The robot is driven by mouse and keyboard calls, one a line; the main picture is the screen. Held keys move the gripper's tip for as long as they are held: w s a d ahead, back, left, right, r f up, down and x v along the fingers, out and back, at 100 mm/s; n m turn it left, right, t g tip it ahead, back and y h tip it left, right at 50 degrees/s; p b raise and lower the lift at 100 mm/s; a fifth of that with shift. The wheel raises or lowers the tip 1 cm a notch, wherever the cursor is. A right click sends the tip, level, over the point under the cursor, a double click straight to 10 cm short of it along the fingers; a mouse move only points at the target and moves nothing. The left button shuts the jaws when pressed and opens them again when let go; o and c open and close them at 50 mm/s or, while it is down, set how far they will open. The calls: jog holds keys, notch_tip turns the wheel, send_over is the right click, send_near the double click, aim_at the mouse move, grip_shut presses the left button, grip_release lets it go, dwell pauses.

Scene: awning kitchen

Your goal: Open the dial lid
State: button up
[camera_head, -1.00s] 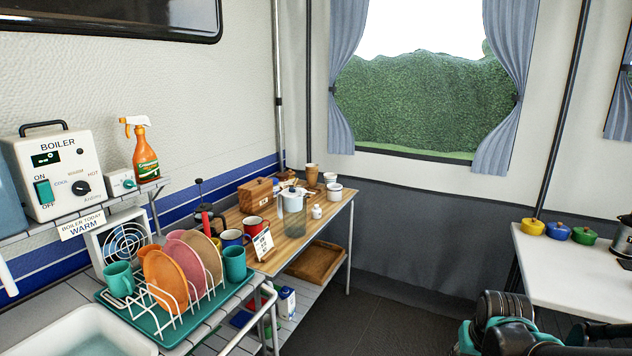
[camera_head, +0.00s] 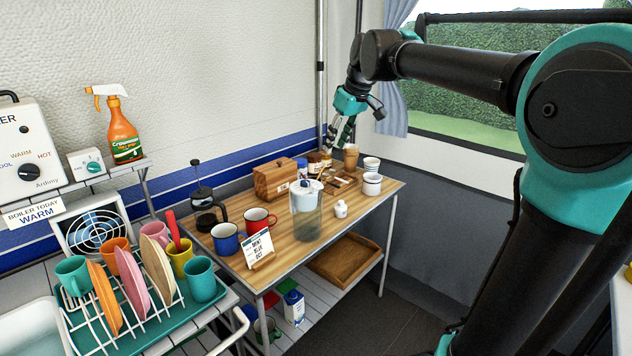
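The only lidded vessel I make out clearly is a clear jug (camera_head: 306,222) with a pale lid (camera_head: 307,186), standing upright on the wooden table. The lid looks shut; any dial on it is too small to tell. My gripper (camera_head: 338,143) hangs in the air over the back of the table, up and to the right of the jug and apart from it. Its dark fingers point down, look spread, and hold nothing that I can see.
On the wooden table (camera_head: 285,243), a wooden box (camera_head: 273,180), red mug (camera_head: 258,221), blue mug (camera_head: 227,240), sign card (camera_head: 259,249) and white shaker (camera_head: 341,209) surround the jug. Cups stand at the back right. A dish rack (camera_head: 140,315) fills the near left.

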jog(key=a+r, duration=0.1)
send_near(314, 185)
jog(key=shift+n, duration=0.3)
jog(key=x, duration=0.7)
jog(key=shift+w+f, duration=0.15)
jog(key=shift+f, duration=0.2)
jog(key=shift+c, duration=0.5)
grip_shut()
